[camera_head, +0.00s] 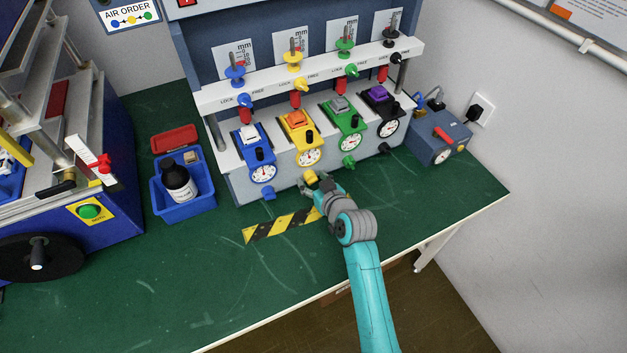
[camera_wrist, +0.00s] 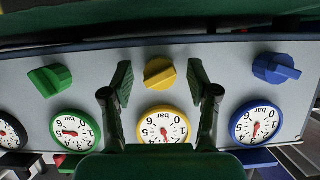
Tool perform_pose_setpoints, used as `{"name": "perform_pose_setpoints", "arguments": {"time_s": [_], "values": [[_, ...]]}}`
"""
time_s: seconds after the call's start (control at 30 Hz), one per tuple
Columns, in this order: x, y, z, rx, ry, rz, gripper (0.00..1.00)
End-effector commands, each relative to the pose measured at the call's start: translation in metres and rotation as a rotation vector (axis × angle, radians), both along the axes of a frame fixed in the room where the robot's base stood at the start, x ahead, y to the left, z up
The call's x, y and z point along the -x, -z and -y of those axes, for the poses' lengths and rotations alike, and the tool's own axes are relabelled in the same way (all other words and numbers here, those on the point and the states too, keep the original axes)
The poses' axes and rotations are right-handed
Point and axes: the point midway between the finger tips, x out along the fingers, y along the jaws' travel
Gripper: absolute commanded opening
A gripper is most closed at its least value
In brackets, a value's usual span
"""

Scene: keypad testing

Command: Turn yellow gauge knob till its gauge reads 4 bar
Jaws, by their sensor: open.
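The yellow gauge knob (camera_wrist: 160,73) is on the grey front panel, and it also shows in the head view (camera_head: 311,177). In the wrist view the picture is upside down, and my gripper (camera_wrist: 160,77) is open with one finger on each side of the knob. Gaps show between both fingers and the knob. In the head view my gripper (camera_head: 309,187) is at the front of the yellow unit. The yellow gauge (camera_wrist: 165,127) has a white dial marked in bar and a red needle. I cannot read its exact value.
In the wrist view a green knob (camera_wrist: 50,80) is to the left and a blue knob (camera_wrist: 276,68) to the right, each with its gauge. A blue bin (camera_head: 184,198) with a dark bottle stands left of the panel. The green table (camera_head: 400,215) is clear in front.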

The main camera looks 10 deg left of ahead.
Motion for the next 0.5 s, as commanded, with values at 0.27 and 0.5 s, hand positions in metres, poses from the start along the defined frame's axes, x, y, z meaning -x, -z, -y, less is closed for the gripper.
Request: {"name": "perform_pose_setpoints", "arguments": {"time_s": [0.27,0.5], "values": [[-0.0001,0.0000,-0.0001,0.000,0.000,0.000,0.45],[0.0000,0.0000,0.0000,0.000,0.000,0.000,0.00]]}}
